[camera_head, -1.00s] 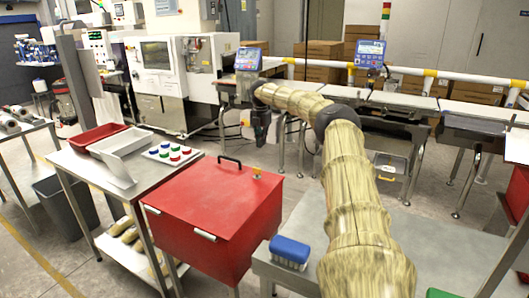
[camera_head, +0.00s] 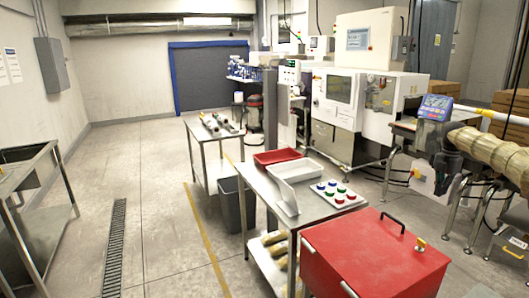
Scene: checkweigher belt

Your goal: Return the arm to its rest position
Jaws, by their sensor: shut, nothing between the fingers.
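My arm, in a pale ribbed cover, enters the head view from the right edge. My gripper (camera_head: 442,188) is dark, hangs pointing down at the arm's end and is shut and empty. It is in the air, in front of the white cabinet machine's right side and above and behind the red box (camera_head: 378,257). The rest of the arm is cut off by the picture edge.
A steel table (camera_head: 262,185) holds a red tray (camera_head: 277,156), a white tray (camera_head: 293,172) and a button panel (camera_head: 338,193). A blue-screened display (camera_head: 436,107) stands close to the arm. A grey bin (camera_head: 237,203) is left of the table. Open floor (camera_head: 160,215) lies left.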

